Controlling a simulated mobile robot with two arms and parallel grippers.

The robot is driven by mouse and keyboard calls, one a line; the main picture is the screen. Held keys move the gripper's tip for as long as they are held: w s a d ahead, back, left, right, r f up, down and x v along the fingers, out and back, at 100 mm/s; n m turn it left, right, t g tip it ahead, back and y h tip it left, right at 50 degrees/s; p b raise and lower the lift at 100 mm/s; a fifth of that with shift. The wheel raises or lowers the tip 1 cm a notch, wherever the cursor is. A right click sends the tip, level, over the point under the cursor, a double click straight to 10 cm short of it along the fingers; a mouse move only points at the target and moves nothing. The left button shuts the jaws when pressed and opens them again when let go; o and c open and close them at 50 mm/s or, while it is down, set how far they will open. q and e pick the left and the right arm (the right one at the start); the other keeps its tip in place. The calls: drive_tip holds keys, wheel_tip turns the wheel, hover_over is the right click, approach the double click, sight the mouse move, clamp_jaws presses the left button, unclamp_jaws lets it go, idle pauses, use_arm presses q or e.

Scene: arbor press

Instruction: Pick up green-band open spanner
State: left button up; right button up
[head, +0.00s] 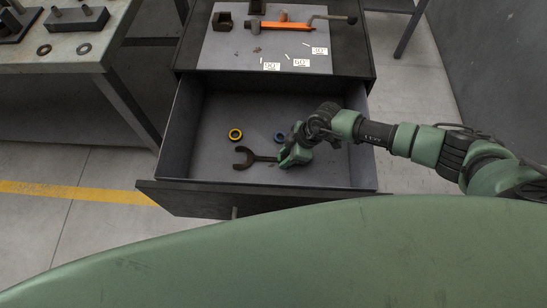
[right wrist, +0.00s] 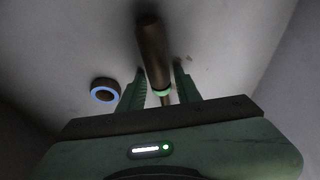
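The dark open spanner (head: 243,160) lies in the open drawer, its forked jaw to the left and its shaft running right toward my right gripper (head: 287,157). The gripper hides the rest of the shaft in the head view. In the right wrist view, the brown spanner shaft (right wrist: 153,52) runs between the two fingers of my right gripper (right wrist: 160,72). A green band (right wrist: 162,92) shows on it near the finger bases. The fingers stand apart on either side, with narrow gaps beside the shaft. My left gripper is not in view.
In the drawer (head: 175,135), a yellow ring (head: 235,134) and a blue ring (head: 279,136) lie behind the spanner; the blue one also shows in the wrist view (right wrist: 104,90). An orange-handled tool (head: 285,25) and number cards lie on the top above. A workbench (head: 70,50) stands at left.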

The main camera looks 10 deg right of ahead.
clamp_jaws()
idle(1.2)
